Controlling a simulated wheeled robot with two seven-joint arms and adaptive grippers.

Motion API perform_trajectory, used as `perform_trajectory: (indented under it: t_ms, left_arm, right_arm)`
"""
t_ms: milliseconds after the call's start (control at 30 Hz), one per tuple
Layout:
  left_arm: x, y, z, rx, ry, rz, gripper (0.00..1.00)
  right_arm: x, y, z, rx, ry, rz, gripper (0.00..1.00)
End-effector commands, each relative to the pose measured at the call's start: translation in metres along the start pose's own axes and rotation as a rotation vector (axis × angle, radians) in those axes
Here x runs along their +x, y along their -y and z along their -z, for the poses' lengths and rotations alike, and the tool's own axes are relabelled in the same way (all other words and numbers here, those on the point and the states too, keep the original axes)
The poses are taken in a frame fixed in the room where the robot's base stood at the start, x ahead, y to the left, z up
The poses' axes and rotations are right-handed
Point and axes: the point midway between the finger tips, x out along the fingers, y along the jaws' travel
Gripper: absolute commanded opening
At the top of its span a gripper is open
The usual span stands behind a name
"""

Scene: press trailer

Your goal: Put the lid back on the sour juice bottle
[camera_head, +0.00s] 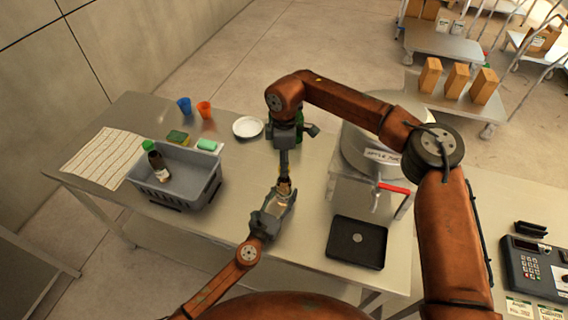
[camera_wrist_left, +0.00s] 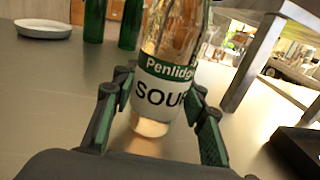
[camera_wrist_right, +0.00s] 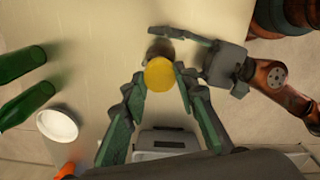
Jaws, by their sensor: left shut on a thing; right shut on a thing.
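The sour juice bottle (camera_wrist_left: 168,80) is clear glass with a "SOUR" label. In the head view the bottle (camera_head: 284,187) stands at the table's front middle, partly hidden by my grippers. My left gripper (camera_head: 280,198) is shut around its lower part; the fingers (camera_wrist_left: 162,115) flank it in the left wrist view. My right gripper (camera_head: 284,168) points down from above the bottle. In the right wrist view its fingertips (camera_wrist_right: 158,78) are shut on the round yellow lid (camera_wrist_right: 159,74). The bottle (camera_wrist_right: 160,47) shows dark beside the lid; I cannot tell whether they touch.
A grey crate (camera_head: 205,187) holding a dark green-capped bottle (camera_head: 156,160) stands at left. A white plate (camera_head: 247,127), blue cup (camera_head: 184,105) and orange cup (camera_head: 204,109) are behind. Green bottles (camera_wrist_right: 22,80) stand nearby. The press (camera_head: 350,188) and a black tray (camera_head: 343,249) are at right.

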Motion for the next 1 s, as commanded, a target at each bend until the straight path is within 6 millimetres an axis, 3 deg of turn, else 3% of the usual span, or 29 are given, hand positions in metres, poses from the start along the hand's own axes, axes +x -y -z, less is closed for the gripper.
perform_trajectory:
  t_ms: [200,333,667,700,933,1000]
  left_arm:
    - [-0.0001,0.0004,0.0000,0.001,0.000,0.001,0.00]
    - [-0.0002,0.0005,0.0001,0.001,0.000,0.001,0.00]
    - [-0.0003,0.0006,0.0001,0.001,0.000,0.001,0.00]
    - [-0.0003,0.0006,0.0001,0.001,0.000,0.001,0.00]
    - [-0.0003,0.0006,0.0002,0.001,0.000,0.001,0.00]
    - [-0.0003,0.0006,0.0002,0.001,0.000,0.001,0.00]
  right_arm:
    - [-0.0010,-0.0014,-0.0003,0.375,-0.002,-0.004,0.19]
    - [-0.0011,-0.0014,-0.0003,0.488,-0.002,-0.004,0.19]
    - [-0.0012,-0.0016,-0.0004,0.516,-0.003,-0.004,0.19]
    - [-0.0012,-0.0016,-0.0004,0.515,-0.003,-0.004,0.28]
    - [-0.0006,-0.0011,-0.0004,0.514,-0.002,-0.003,0.44]
    - [-0.0004,-0.0010,-0.0004,0.513,-0.001,-0.003,0.44]
